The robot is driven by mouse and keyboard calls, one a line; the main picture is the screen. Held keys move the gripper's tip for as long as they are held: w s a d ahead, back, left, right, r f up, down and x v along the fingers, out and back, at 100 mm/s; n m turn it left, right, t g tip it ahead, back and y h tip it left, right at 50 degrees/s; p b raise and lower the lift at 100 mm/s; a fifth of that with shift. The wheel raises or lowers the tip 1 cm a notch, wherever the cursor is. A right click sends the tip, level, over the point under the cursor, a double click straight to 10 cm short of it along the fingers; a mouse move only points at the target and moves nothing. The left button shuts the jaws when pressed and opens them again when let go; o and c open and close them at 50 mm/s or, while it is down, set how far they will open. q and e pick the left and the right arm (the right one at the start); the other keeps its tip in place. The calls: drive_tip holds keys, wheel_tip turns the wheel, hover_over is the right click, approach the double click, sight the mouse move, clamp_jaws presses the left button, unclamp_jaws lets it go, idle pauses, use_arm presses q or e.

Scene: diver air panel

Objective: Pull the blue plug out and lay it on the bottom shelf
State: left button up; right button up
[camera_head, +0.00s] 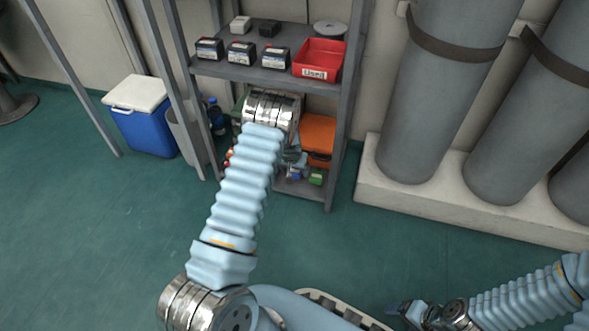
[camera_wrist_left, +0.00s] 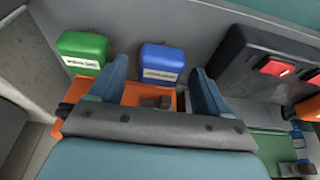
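A blue block with a white label (camera_wrist_left: 163,63), seemingly the blue plug, shows in the left wrist view beside a similar green block (camera_wrist_left: 82,52). My left gripper (camera_wrist_left: 157,88) is open, its fingers spread to either side of the blue block's near end. The block appears apart from both fingers, and I see no grip on it. In the head view my left gripper (camera_head: 293,160) reaches low into the shelf unit, mostly hidden by its wrist. A small bit of blue (camera_head: 295,173) shows there above the bottom shelf (camera_head: 300,189). My right gripper (camera_head: 402,312) is low at the right, its opening unclear.
An orange case (camera_head: 318,134) stands in the lower shelves at right. A dark case with red parts (camera_wrist_left: 268,68) is right of my fingers in the wrist view. A red bin (camera_head: 318,58) and several dark boxes sit on the shelf above. Grey cylinders (camera_head: 430,110) stand at right.

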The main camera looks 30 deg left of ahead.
use_arm(q)
drive_tip(key=p+v, duration=0.3)
drive_tip(key=v, duration=1.1)
drive_tip(key=s+d+r+m+g+h+p, duration=0.1)
drive_tip(key=s+d+h+p, duration=0.3)
drive_tip(key=s+d+p, duration=0.8)
drive_tip(key=s+d+g, duration=0.1)
drive_tip(key=s+d, duration=1.2)
drive_tip(key=s, duration=0.1)
drive_tip(key=shift+r+h, duration=0.35)
drive_tip(key=shift+h, duration=0.05)
